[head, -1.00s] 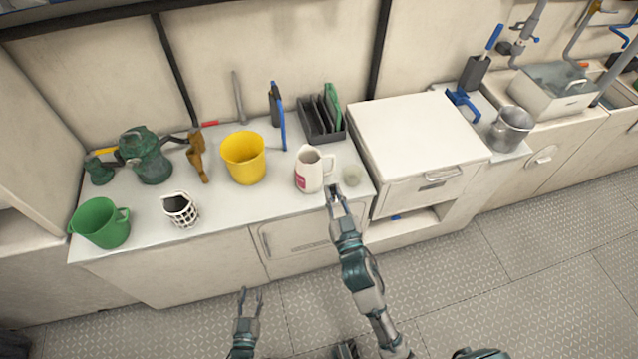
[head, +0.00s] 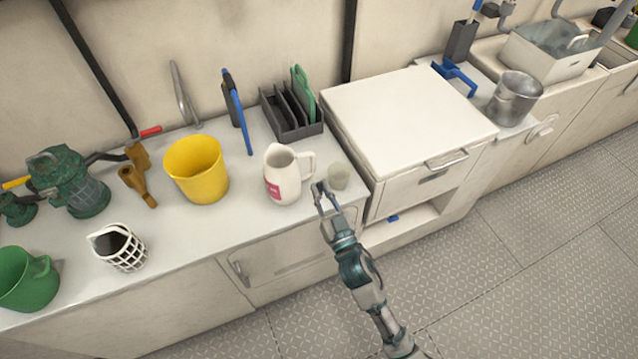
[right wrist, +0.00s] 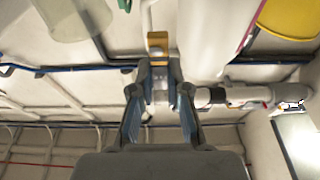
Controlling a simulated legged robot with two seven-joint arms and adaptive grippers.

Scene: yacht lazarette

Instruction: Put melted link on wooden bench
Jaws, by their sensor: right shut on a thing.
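My right gripper (head: 323,188) is at the front edge of the white counter, beside the white jug and the small cloudy cup. In the right wrist view the fingers (right wrist: 158,75) are nearly closed on a small yellow-brown piece with a grey middle, which I take to be the melted link (right wrist: 158,40). In the head view the link is too small to make out. My left gripper is not in view. I see no surface that is clearly a wooden bench; the long counter (head: 180,230) has a pale top.
On the counter stand a white jug (head: 283,175), a cloudy cup (head: 339,177), a yellow bucket (head: 197,172), a lattice-sided container (head: 122,250), a green jug (head: 25,282) and a dark rack (head: 285,115). A raised white cabinet (head: 405,115) is to the right. The patterned floor (head: 530,260) is clear.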

